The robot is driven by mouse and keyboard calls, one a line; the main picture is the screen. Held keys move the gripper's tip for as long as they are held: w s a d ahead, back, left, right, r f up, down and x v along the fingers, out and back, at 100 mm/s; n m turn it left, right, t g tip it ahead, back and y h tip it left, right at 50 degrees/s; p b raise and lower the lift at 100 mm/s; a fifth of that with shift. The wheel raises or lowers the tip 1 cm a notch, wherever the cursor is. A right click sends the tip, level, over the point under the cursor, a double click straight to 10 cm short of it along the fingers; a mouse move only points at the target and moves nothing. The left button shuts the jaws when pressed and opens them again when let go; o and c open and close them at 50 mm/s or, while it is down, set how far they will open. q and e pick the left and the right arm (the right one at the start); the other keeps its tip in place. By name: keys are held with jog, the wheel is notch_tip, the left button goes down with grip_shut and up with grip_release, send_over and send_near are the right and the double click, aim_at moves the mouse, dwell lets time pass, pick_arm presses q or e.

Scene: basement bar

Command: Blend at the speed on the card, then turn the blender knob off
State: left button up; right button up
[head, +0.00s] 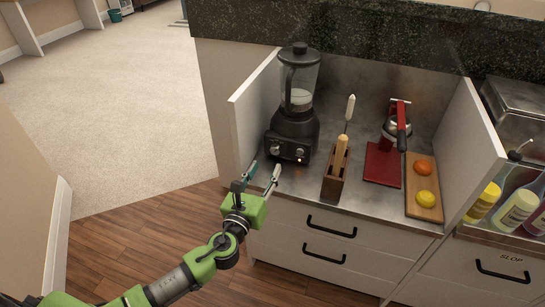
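A black blender (293,128) with a clear jar (298,85) stands upright at the left of the metal counter bay. The jar holds something pale, and its black lid is on. Its base front has two round silver knobs, a left knob (276,149) and a right knob (300,151). A small orange light glows below the right knob. The knob markings are too small to read. My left gripper (264,171) is open and empty, with its fingers apart just in front of and below the blender base. No speed card can be made out. My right gripper is out of view.
A wooden holder (333,187) with upright utensils stands right of the blender. Beyond it are a red mat (382,165), a red-handled press (398,125) and a board (423,208) with fruit. A white side panel (249,118) rises left of the blender. Bottles (517,210) stand far right.

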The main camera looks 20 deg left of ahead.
aim_at(274, 152)
pick_arm(q)
jog(key=w, duration=0.7)
jog(key=shift+d+b, duration=0.1)
jog(key=shift+b, duration=0.25)
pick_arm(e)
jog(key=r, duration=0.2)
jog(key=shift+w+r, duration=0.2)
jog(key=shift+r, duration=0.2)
pick_arm(q)
jog(key=c, duration=1.1)
